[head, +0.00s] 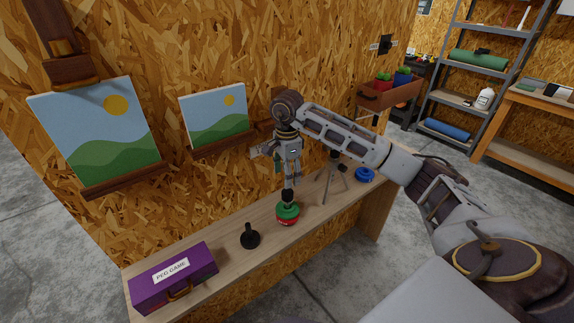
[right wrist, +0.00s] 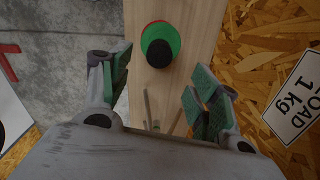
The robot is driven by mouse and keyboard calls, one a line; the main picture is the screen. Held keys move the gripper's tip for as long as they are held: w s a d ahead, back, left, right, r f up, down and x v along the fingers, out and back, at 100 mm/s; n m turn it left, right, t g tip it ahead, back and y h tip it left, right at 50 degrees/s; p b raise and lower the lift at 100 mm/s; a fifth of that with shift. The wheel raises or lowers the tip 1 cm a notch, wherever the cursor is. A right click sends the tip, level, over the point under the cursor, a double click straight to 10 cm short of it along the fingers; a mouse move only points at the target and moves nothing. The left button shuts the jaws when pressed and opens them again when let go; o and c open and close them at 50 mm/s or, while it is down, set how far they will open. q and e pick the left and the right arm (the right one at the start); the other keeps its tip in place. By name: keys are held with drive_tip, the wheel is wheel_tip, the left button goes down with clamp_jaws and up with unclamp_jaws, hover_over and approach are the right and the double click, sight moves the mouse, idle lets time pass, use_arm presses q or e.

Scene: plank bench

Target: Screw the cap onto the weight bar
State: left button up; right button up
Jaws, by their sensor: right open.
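A red and green round weight stack (head: 288,215) stands upright on the plank bench, with a black piece (head: 288,196) on top. I cannot tell whether that piece is the cap or part of the bar. The stack also shows in the right wrist view (right wrist: 160,28), with its black top (right wrist: 159,53) ahead of the fingers. My right gripper (head: 290,178) points down above the stack. It is open and empty, its fingers (right wrist: 162,88) spread to either side. A separate black piece (head: 250,238) with a round base and short stem stands left of the stack. My left gripper is not in view.
A purple peg game case (head: 174,278) is at the bench's near left end. A thin-legged stand (head: 334,182) and a blue disc (head: 365,174) are right of the stack. The chipboard wall (head: 170,190) runs behind. Bare bench (head: 225,258) lies between case and black piece.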

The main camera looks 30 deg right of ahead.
sight(287, 192)
drive_tip(key=shift+f+p, duration=0.65)
drive_tip(key=shift+f, duration=3.6)
drive_tip(key=c, duration=1.2)
drive_tip(key=shift+m, duration=0.3)
drive_tip(key=shift+m, duration=1.2)
drive_tip(key=shift+m, duration=0.6)
drive_tip(key=shift+m, duration=0.5)
